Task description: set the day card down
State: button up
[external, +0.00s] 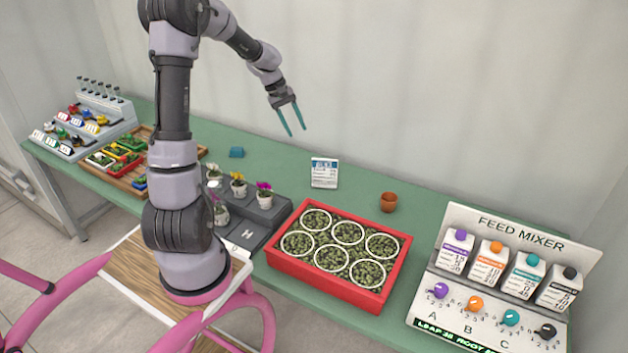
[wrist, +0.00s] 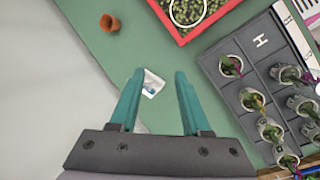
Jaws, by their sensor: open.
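The day card (external: 324,173) is a small white card with a blue printed heading. It appears to stand upright on the green bench behind the red tray. My gripper (external: 297,131) is open and empty, in the air above the bench, up and to the left of the card in the external view. In the wrist view the card (wrist: 153,84) shows small between the two teal fingers (wrist: 159,73), below them and apart from them. Its print is too small to read there.
The red tray (external: 322,285) of round pots, a brown pot (external: 388,202) and a grey stand (external: 262,218) with orchids surround the card. A feed mixer (external: 520,238) stands at right. The bench (external: 285,166) around the card is bare.

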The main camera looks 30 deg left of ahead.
jog(key=s+r+m+t+y, duration=0.2)
jog(key=s+r+m, duration=0.2)
jog(key=s, duration=0.4)
jog(key=s+r+m+t+y, duration=0.2)
jog(key=s+r+m, duration=0.2)
jog(key=s, duration=0.5)
jog(key=s+a+r+m+t+y, duration=0.1)
jog(key=s+r+m+t+y, duration=0.1)
jog(key=s+r+m, duration=0.3)
jog(key=s+r, duration=0.3)
jog(key=s, duration=0.1)
jog(key=shift+s, duration=0.25)
